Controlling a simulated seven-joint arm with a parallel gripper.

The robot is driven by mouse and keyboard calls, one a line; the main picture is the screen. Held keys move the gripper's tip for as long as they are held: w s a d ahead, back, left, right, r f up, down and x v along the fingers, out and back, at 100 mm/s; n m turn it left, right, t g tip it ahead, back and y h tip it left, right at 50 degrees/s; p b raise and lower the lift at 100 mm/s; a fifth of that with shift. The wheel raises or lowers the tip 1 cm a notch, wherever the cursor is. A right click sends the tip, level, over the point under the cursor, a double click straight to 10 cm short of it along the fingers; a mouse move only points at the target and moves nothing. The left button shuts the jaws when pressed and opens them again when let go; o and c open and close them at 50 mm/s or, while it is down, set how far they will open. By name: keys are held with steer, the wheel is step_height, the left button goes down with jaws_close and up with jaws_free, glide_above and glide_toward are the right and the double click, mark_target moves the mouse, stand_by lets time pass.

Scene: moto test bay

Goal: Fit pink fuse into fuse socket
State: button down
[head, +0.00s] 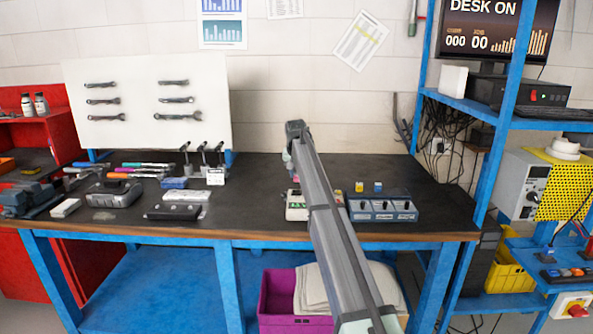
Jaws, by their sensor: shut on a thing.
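My arm rises from the bottom right to a bend above the bench, and its long link covers the middle of the work area. A pale device (296,206) with coloured spots is partly covered by the arm. I cannot tell which unit has the fuse socket.
The dark bench (250,207) has free room left of the arm. Its left side holds several tools, a grey case (113,194) and a black device (174,213). A blue shelf frame (499,120) stands right. A magenta crate (280,323) is below.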

steer(key=shift+f, duration=2)
steer(key=shift+f, duration=0.55)
stand_by(0.8)
steer(key=c, duration=0.8)
jaws_free()
steer(key=shift+r, duration=0.1)
steer(key=shift+r, duration=3.45)
